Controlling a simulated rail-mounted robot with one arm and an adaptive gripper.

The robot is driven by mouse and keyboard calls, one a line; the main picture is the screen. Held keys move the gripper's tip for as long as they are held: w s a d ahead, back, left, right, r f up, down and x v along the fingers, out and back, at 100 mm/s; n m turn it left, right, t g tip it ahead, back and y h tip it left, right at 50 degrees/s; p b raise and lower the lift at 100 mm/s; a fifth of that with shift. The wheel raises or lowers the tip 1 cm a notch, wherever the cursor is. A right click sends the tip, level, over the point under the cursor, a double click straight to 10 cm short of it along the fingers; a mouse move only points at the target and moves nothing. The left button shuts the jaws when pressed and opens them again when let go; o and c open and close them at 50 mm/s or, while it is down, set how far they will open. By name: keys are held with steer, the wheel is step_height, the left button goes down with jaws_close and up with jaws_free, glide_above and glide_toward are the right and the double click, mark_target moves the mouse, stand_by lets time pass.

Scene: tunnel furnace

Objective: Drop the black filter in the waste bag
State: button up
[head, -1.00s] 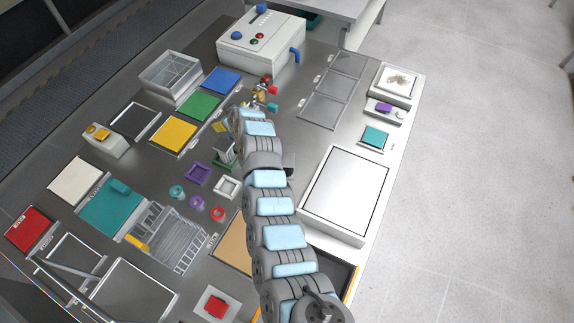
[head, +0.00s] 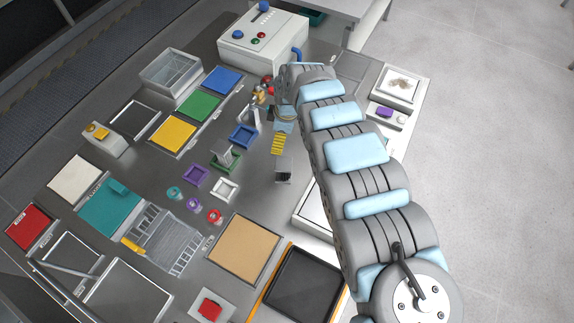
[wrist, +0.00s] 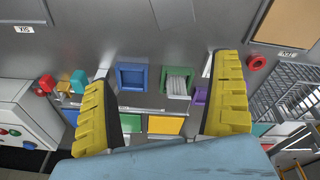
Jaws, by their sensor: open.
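My gripper (head: 272,150) hangs over the middle of the workbench, to the right of the blue square frame (head: 243,136). In the wrist view my gripper (wrist: 162,68) has its two yellow fingers spread wide, with nothing between them. The green frame (wrist: 178,95) with a pale grey ribbed piece in it shows beyond the gap, beside the blue frame (wrist: 132,77). I cannot pick out the black filter for certain. No waste bag can be made out in either view.
A white control box (head: 262,42) stands at the back. A wire basket (head: 163,240), a tan board (head: 244,248) and a black orange-edged tray (head: 303,284) are at the front. My arm hides much of the white-framed panel (head: 306,212). Bare metal lies around the small frames.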

mark_target(284, 163)
steer(key=shift+g+h, duration=0.3)
steer(key=shift+g, duration=0.1)
steer(key=f, duration=0.3)
steer(key=s+d+f, duration=0.1)
steer(key=f, duration=0.3)
steer(key=s+f, duration=0.1)
steer(key=f, duration=0.2)
steer(key=shift+d+f, duration=0.3)
steer(key=shift+d, duration=0.05)
steer(key=shift+f, duration=0.65)
steer(key=shift+s+a+f, duration=0.1)
steer(key=shift+a+f, duration=0.05)
steer(key=shift+f, duration=0.3)
steer(key=shift+s+a+f, duration=0.1)
steer(key=shift+f, duration=0.35)
steer(key=shift+a+f, duration=0.25)
steer(key=shift+f, duration=0.95)
steer(key=shift+w+f+b, duration=0.1)
steer(key=shift+f+b, duration=0.3)
steer(key=shift+f, duration=0.15)
steer(key=c, duration=1.4)
